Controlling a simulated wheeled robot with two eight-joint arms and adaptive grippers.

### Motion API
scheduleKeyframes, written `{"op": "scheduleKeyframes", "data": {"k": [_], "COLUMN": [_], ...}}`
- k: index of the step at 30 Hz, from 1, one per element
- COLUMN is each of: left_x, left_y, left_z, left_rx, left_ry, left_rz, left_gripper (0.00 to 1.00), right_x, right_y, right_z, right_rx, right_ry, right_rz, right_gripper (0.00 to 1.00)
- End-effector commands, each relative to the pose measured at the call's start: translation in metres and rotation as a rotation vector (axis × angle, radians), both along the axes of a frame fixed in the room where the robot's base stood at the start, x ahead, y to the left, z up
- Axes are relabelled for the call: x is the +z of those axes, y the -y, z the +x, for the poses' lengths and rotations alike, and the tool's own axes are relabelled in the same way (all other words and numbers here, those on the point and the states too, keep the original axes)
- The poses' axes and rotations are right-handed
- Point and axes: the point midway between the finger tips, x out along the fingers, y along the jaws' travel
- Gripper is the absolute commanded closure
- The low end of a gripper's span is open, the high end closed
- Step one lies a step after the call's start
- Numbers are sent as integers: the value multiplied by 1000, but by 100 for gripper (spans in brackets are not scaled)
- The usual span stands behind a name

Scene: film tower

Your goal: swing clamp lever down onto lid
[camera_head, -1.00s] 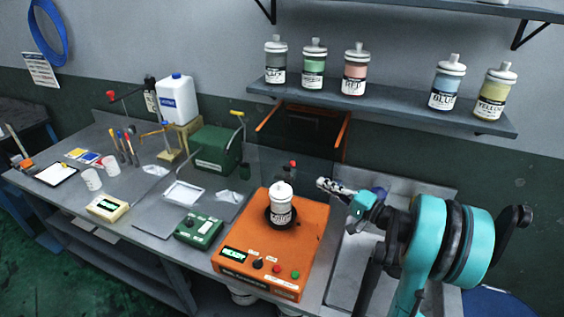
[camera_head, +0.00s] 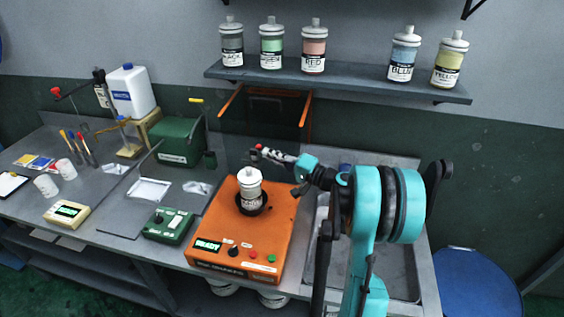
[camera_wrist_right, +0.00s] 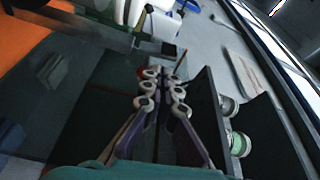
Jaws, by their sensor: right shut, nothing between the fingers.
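A bottle (camera_head: 250,188) with a white lid (camera_head: 249,174) stands upright in a dark round seat on the orange machine (camera_head: 215,222). A red knob (camera_head: 259,147), which looks like the end of the clamp lever, shows above and behind the bottle, at the tip of my right gripper (camera_head: 257,154). The rest of the lever is hidden or too dark to make out. My right gripper is shut and empty, pointing left, above and to the right of the lid and apart from it. In the wrist view a bit of red (camera_wrist_right: 143,71) shows beside the fingertips (camera_wrist_right: 164,76); contact cannot be told. My left gripper is out of view.
An orange frame (camera_head: 305,108) with a dark panel stands behind the machine. A wall shelf (camera_head: 340,82) with several labelled bottles hangs above. A green control box (camera_head: 168,225) sits left of the machine, and a green case (camera_head: 180,142) stands behind it.

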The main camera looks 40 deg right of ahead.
Motion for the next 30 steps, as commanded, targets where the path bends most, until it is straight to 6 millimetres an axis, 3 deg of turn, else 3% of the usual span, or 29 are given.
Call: {"op": "scheduleKeyframes", "data": {"k": [6, 30], "left_x": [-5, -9], "left_y": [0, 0], "left_z": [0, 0], "left_rx": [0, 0], "left_ry": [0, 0], "left_rz": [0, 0], "left_gripper": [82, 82], "right_x": [1, 1], "right_y": [-8, -10], "right_z": [20, 35], "right_rx": [1, 0], "right_ry": [0, 41], "right_rz": [0, -47], "right_gripper": [100, 100]}}
